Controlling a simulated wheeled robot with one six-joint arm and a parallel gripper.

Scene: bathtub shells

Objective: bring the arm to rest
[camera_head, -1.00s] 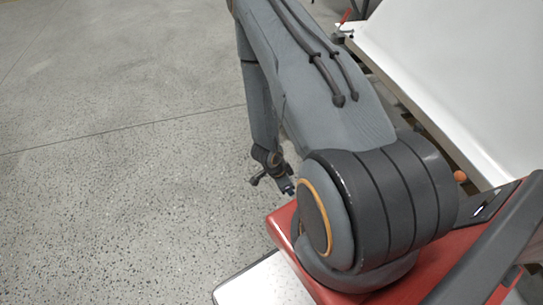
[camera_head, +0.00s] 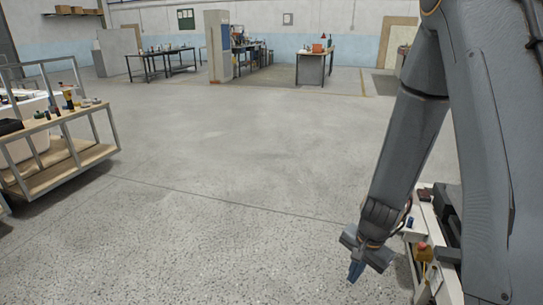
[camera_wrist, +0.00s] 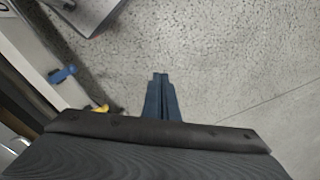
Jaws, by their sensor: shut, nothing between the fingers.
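My arm (camera_head: 415,130) hangs down along the right side of the head view, its forearm slanting down and to the left. My gripper (camera_head: 355,271) is at its lower end, over bare speckled floor. In the wrist view the two blue fingers (camera_wrist: 161,78) lie together, shut, with nothing between them. They point at the grey floor.
A white bench (camera_head: 448,285) with small items stands close to the right of my gripper. A blue item (camera_wrist: 62,74) shows on the wrist view's left. A wooden-shelved cart (camera_head: 62,165) stands at left, tables (camera_head: 170,55) at the back. The middle floor is clear.

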